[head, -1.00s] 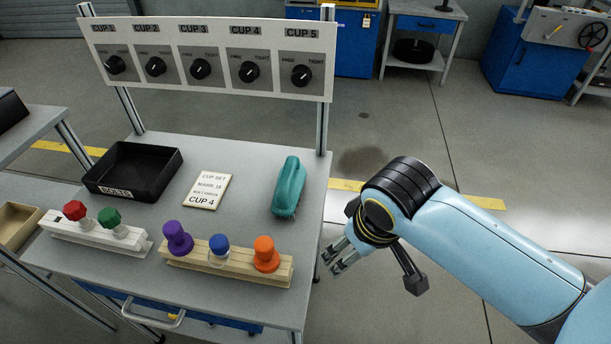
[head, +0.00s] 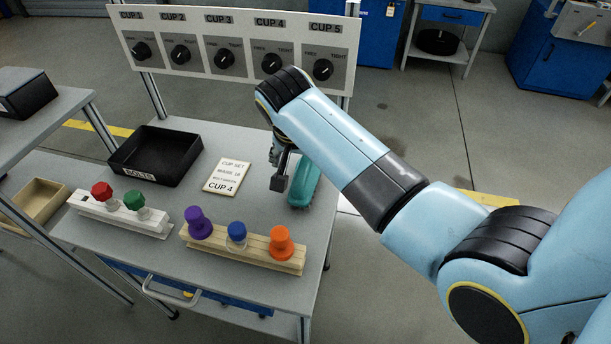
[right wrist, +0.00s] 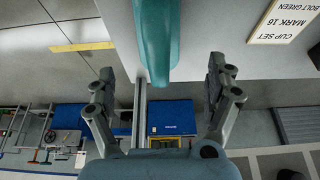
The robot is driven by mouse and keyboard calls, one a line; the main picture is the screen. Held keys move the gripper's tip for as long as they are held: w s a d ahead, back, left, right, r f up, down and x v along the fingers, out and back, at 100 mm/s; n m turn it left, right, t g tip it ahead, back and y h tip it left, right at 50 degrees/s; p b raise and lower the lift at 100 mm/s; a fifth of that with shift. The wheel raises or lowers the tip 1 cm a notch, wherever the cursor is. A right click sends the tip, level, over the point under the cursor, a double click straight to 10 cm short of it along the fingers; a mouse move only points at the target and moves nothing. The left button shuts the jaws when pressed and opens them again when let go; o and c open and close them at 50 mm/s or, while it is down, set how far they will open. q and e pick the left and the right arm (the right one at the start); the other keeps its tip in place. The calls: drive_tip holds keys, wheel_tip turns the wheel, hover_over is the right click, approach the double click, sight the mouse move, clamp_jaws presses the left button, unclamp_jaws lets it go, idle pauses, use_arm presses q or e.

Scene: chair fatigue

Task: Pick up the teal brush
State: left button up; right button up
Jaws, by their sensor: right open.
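The teal brush (head: 302,186) lies on the right part of the grey table, partly hidden behind my right arm in the head view. My right gripper (head: 278,168) is over the table at the brush's left side, and its fingertips are mostly hidden there. In the right wrist view the right gripper (right wrist: 162,88) is open, with its two fingers wide apart. The teal brush (right wrist: 157,40) shows between and beyond the fingers, with nothing held. My left gripper is not in view.
A card marked CUP 4 (head: 227,176) lies left of the brush. A black BOLTS tray (head: 155,155) stands farther left. A wooden rack (head: 245,253) with purple, blue and orange knobs stands in front. A panel of dials (head: 235,48) rises behind.

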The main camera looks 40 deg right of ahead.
drive_tip(key=x, duration=0.2)
drive_tip(key=b+x, duration=0.1)
drive_tip(key=x, duration=0.5)
drive_tip(key=shift+w+d, duration=0.2)
drive_tip(key=shift+d, duration=0.1)
drive_tip(key=shift+r, duration=0.1)
drive_tip(key=c, duration=1.3)
drive_tip(key=shift+c, duration=0.2)
drive_tip(key=shift+r, duration=0.1)
drive_tip(key=r, duration=0.4)
drive_tip(key=shift+s+d+r+p, duration=0.15)
drive_tip(key=shift+s+r+p, duration=0.05)
drive_tip(key=shift+p, duration=0.2)
drive_tip(key=s+d+r, duration=0.2)
drive_tip(key=s, duration=0.1)
drive_tip(key=s+d+r+p, duration=0.1)
drive_tip(key=s+d+r, duration=0.1)
drive_tip(key=s, duration=0.1)
drive_tip(key=s+d+r, duration=0.2)
drive_tip(key=s, duration=0.1)
drive_tip(key=shift+s+r+p, duration=0.2)
drive_tip(key=shift+p, duration=0.15)
